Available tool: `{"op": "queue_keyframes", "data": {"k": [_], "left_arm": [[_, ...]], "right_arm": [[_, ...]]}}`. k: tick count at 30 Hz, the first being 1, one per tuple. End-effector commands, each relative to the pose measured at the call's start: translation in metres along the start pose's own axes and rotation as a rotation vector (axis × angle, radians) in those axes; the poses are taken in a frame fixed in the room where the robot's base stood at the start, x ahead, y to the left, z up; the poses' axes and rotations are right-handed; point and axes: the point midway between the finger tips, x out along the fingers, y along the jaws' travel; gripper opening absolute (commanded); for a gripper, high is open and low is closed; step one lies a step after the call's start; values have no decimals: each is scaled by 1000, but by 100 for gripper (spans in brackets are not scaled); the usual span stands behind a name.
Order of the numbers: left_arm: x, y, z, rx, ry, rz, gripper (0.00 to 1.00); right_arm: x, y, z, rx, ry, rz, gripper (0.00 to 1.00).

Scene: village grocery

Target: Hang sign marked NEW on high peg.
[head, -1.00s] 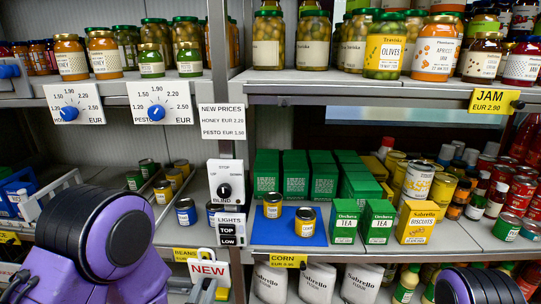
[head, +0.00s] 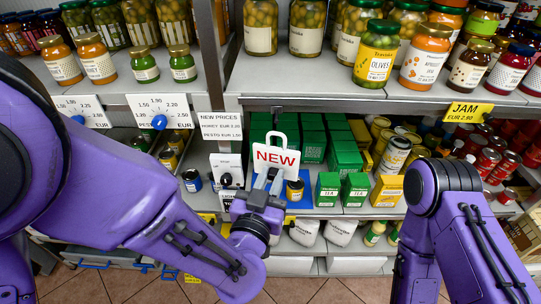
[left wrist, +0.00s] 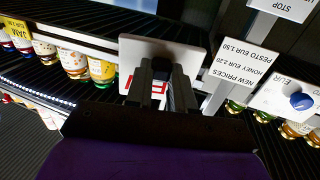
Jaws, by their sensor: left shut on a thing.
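In the left wrist view the fingers (left wrist: 161,78) grip the sign's plate (left wrist: 185,55), with part of the red print showing. The sign appears clear of the shelves.
Green boxes (head: 357,189) stand on the shelf below.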

Motion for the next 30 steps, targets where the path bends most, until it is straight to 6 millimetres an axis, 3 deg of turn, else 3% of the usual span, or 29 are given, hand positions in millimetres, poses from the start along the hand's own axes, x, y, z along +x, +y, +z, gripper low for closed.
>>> {"op": "queue_keyframes", "data": {"k": [30], "left_arm": [[65,-17,8,-2,1,-1,0]], "right_arm": [[11,-1,5,0,0,0,47]]}}
